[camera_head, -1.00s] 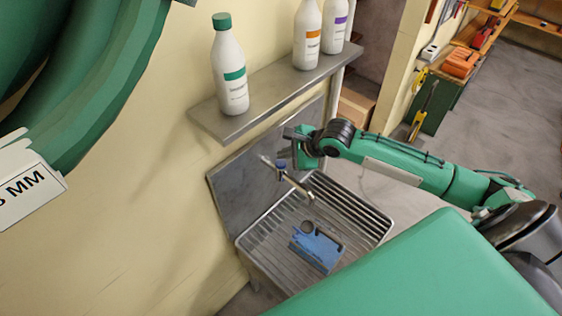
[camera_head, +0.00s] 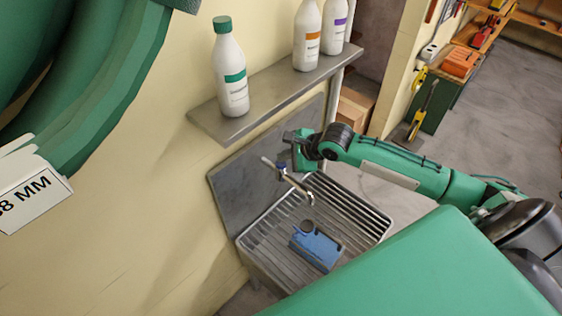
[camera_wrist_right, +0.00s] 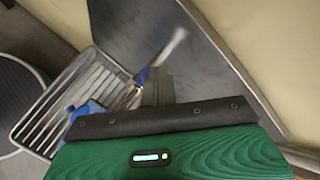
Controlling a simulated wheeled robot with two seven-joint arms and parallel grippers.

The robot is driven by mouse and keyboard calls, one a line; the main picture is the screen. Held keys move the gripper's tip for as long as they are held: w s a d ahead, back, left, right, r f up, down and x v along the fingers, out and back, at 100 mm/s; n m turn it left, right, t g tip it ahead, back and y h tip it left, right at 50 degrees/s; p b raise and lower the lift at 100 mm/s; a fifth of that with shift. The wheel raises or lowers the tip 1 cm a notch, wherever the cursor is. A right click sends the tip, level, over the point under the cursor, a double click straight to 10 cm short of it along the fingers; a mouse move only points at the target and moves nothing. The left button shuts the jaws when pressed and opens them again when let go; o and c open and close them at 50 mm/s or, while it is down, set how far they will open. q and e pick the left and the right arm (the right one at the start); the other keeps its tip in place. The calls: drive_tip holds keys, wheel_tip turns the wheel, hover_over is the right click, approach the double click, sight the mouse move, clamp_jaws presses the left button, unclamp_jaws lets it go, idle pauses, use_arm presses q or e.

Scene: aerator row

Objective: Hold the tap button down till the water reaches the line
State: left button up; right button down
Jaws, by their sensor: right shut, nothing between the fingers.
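The tap (camera_head: 297,185) sticks out from the grey back panel over the sink, with a blue button (camera_head: 281,168) on top. In the right wrist view the blurred tap (camera_wrist_right: 134,92) shows just beyond the fingers. A blue holder (camera_head: 316,248) with a dark round opening lies in the sink under the spout. No water or fill line can be made out. My right gripper (camera_head: 289,135) is shut and empty, above and slightly right of the button, apparently apart from it. Its fingers (camera_wrist_right: 160,87) also show in the right wrist view. My left gripper is out of view.
The ribbed metal sink (camera_head: 262,243) stands against the cream wall. A metal shelf (camera_head: 275,95) above it holds a green-capped bottle (camera_head: 232,75), an orange-labelled bottle (camera_head: 308,40) and a purple-labelled bottle (camera_head: 337,25). The shelf edge is close to my right gripper.

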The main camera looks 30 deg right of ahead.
sight(285, 164)
drive_tip(key=shift+f, duration=0.6)
idle(1.5)
drive_tip(key=shift+r, duration=0.1)
drive_tip(key=shift+r+p, duration=0.9)
drive_tip(key=shift+p, duration=0.6)
wheel_tip(285, 164, up, 5)
drive_tip(key=p, duration=0.6)
drive_tip(key=shift+r, duration=0.1)
drive_tip(key=shift+s, duration=0.1)
